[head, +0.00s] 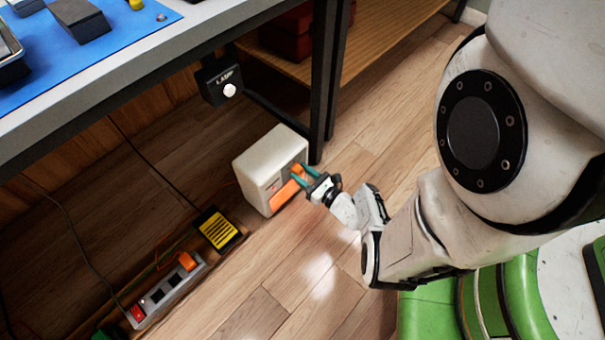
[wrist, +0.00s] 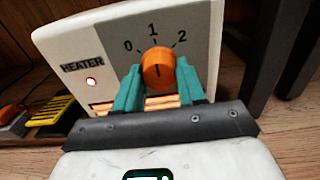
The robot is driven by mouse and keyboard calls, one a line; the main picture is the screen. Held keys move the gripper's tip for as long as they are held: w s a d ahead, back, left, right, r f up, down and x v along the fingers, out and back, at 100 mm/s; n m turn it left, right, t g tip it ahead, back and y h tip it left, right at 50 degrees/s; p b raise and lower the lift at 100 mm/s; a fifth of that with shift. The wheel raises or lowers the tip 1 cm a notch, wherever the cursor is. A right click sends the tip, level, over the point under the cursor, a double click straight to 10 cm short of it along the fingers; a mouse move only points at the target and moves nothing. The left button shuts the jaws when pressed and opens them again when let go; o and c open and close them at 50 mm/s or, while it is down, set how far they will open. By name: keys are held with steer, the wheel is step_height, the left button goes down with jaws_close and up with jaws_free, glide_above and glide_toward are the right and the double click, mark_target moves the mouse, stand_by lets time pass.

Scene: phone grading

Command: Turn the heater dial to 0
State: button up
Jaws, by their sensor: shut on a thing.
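The heater (head: 258,163) is a white box on the floor under the workbench. In the wrist view the heater (wrist: 100,42) carries the word HEATER, a round red light (wrist: 91,82), and the marks 0, 1 and 2 above an orange dial (wrist: 158,66). The dial's short dark line stands about upright, in line with the 1. Orange bars glow below the dial. My gripper (wrist: 158,84) has its teal fingers shut on the dial, one on each side. In the head view my gripper (head: 303,177) reaches the heater's front from the right.
A bench leg (head: 322,90) stands close behind the heater. A power strip (head: 167,291) with a red switch and an orange plug lies at lower left, near a yellow-and-black block (head: 217,229). A black LAMP switch box (head: 221,80) hangs under the bench. Floor in front is clear.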

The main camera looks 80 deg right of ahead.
steer(key=n+b, duration=0.1)
steer(key=n, duration=0.3)
steer(key=shift+n+b, duration=0.35)
steer(key=shift+n, duration=0.05)
steer(key=shift+n+b, duration=0.65)
steer(key=shift+n, duration=1.35)
steer(key=o, duration=1.1)
steer(key=shift+c, duration=0.2)
steer(key=shift+s, duration=0.1)
